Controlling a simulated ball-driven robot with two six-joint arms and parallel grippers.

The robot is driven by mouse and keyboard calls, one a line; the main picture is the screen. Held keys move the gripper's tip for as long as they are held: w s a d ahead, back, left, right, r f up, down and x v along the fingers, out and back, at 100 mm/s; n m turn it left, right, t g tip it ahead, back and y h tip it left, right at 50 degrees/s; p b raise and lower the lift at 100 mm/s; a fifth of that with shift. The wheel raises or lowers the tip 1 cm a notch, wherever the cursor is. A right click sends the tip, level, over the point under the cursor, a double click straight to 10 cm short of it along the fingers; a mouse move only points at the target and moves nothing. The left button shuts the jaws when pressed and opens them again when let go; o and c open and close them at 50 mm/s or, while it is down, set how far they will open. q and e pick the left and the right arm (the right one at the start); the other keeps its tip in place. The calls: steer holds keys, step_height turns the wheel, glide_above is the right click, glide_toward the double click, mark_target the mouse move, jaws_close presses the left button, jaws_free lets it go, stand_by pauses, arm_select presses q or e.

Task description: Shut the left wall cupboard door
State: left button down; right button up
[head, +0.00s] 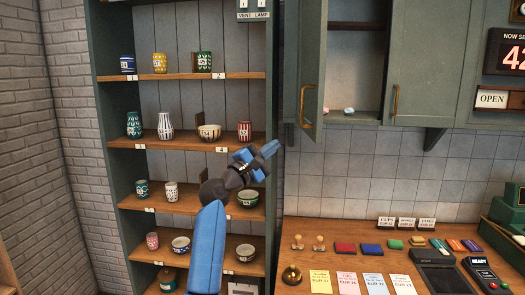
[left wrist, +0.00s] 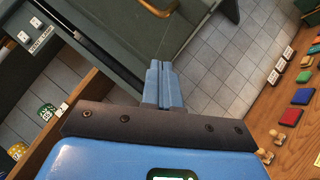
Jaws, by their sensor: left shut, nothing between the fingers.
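The left wall cupboard door (head: 311,60) is a grey-green panel with a brass handle (head: 304,104). It stands open, swung out towards me, and the cupboard's inside shows to its right. My left gripper (head: 272,148) is below and a little left of the door's lower edge in the head view, apart from the handle in the picture. Its blue fingers are closed together and empty, as the left wrist view (left wrist: 161,85) also shows. Part of the handle shows at the top of that view (left wrist: 157,6). My right gripper is out of view.
The right cupboard door (head: 430,60) is shut. Small pale items (head: 348,111) lie on the cupboard floor. An open shelf unit (head: 190,76) with painted cups and bowls stands at left. A wooden counter (head: 300,232) with stamps, ink pads and cards lies below, with tiled wall above it.

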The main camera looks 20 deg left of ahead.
arm_select(q)
steer(key=w+d+r+p, duration=0.3)
steer(key=w+d, duration=0.1)
steer(key=shift+d+r, duration=0.4)
stand_by(0.4)
